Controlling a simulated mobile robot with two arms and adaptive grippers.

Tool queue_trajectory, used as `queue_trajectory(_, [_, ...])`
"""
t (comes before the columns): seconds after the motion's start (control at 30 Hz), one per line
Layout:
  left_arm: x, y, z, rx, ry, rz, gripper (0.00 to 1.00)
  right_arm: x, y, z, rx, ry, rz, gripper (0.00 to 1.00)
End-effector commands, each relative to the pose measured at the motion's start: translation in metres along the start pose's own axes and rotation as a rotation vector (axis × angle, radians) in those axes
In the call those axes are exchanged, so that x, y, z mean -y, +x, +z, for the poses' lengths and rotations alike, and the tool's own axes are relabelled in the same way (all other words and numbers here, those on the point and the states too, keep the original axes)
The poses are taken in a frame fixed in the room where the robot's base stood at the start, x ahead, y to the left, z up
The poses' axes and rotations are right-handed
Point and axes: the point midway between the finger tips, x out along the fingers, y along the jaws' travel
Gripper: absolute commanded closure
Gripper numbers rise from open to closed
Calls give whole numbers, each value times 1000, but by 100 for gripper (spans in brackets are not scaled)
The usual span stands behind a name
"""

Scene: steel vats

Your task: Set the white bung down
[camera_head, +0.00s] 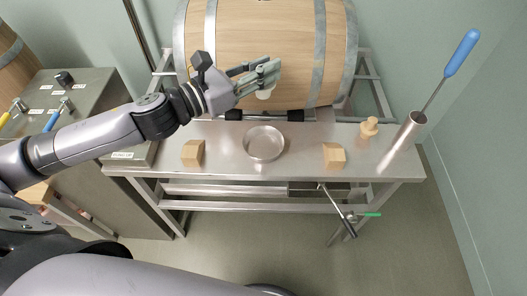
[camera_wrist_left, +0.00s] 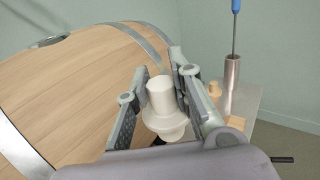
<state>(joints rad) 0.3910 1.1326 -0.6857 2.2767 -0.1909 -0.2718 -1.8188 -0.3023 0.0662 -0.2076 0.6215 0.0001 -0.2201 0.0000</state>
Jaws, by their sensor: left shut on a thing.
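The white bung (camera_wrist_left: 163,104) is upright between the two fingers of my left gripper (camera_wrist_left: 158,98) in the left wrist view. In the head view my left gripper (camera_head: 266,76) is shut on the bung (camera_head: 265,94), whose lower end shows under the fingers. It is held above the steel table, in front of the wooden barrel (camera_head: 262,40). A round steel dish (camera_head: 264,143) stands on the table below and in front of the gripper. My right gripper is not in view.
Wooden blocks (camera_head: 193,153) and (camera_head: 334,155) lie left and right of the dish. A wooden bung (camera_head: 369,127) stands further right, beside a steel tube (camera_head: 402,142) holding a blue-handled tool (camera_head: 461,54). A mallet-like tool (camera_head: 337,208) hangs at the table's front. Bare table (camera_head: 225,160) surrounds the dish.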

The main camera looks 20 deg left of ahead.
Motion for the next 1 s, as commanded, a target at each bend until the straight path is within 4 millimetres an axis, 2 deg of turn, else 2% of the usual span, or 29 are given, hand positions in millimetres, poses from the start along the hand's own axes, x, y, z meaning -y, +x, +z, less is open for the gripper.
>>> queue_trajectory(0.17, [-1, 0, -30, -5, -12, -8, 100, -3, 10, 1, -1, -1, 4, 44])
queue_trajectory(0.5, [-5, -1, -120, -4, -12, -3, 100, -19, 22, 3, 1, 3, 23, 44])
queue_trajectory(0.63, [-6, 0, -143, -2, -8, -4, 100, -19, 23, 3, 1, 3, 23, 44])
queue_trajectory(0.83, [-7, 0, -159, -2, -4, -5, 100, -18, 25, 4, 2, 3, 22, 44])
queue_trajectory(1.0, [-8, 0, -186, -2, -7, -4, 100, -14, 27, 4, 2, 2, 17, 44])
